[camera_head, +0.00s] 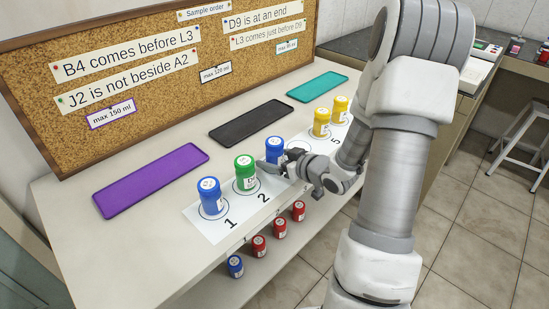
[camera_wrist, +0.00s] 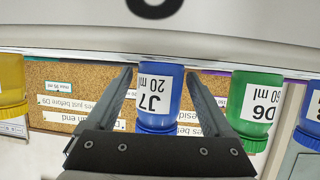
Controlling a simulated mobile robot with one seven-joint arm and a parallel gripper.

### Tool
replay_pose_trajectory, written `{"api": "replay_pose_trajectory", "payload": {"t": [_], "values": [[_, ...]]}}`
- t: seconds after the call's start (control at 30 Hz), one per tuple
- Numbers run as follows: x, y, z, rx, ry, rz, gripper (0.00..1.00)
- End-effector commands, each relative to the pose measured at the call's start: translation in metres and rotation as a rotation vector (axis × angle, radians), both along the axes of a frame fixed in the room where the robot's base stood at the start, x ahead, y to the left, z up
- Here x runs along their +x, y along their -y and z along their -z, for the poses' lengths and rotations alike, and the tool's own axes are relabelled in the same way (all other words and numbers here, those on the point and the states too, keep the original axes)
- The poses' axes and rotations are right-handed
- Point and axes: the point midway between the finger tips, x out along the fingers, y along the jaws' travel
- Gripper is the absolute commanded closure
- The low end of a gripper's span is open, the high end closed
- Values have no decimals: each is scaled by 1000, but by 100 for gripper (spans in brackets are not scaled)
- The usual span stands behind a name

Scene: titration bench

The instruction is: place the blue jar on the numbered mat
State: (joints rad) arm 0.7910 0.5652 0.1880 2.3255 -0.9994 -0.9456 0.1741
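The numbered mat (camera_head: 205,222) is a long white strip with circles along the bench's front edge. A blue jar (camera_head: 274,148) stands upright at its third place; in the wrist view this jar (camera_wrist: 158,88) appears upside down and is labelled J7, 20 ml. My gripper (camera_head: 281,161) is at this jar, with one finger on each side. The wrist view shows narrow gaps between fingers and jar, so the gripper looks open. Another blue jar (camera_head: 209,196) stands on place 1. A third blue jar (camera_head: 235,266) is on the lower shelf.
A green jar (camera_head: 245,173), labelled D6, stands on place 2, close beside. Yellow jars (camera_head: 321,122) stand farther along the mat. Purple (camera_head: 150,180), black (camera_head: 251,123) and teal (camera_head: 317,86) trays lie empty behind. Red jars (camera_head: 280,228) are on the lower shelf. A corkboard (camera_head: 200,55) stands behind.

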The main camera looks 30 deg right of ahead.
Motion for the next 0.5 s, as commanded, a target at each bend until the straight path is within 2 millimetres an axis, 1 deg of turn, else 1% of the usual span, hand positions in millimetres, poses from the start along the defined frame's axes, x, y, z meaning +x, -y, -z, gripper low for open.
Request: {"api": "replay_pose_trajectory", "payload": {"t": [0.27, 0.37, 0.43, 0.5], "values": [[0, 0, 0, 0, 0, 0, 9], [0, 0, -5, -1, 0, 0, 9], [-5, 2, -8, -1, -1, 2, 9], [-16, 6, -13, -2, -2, 4, 9]]}}
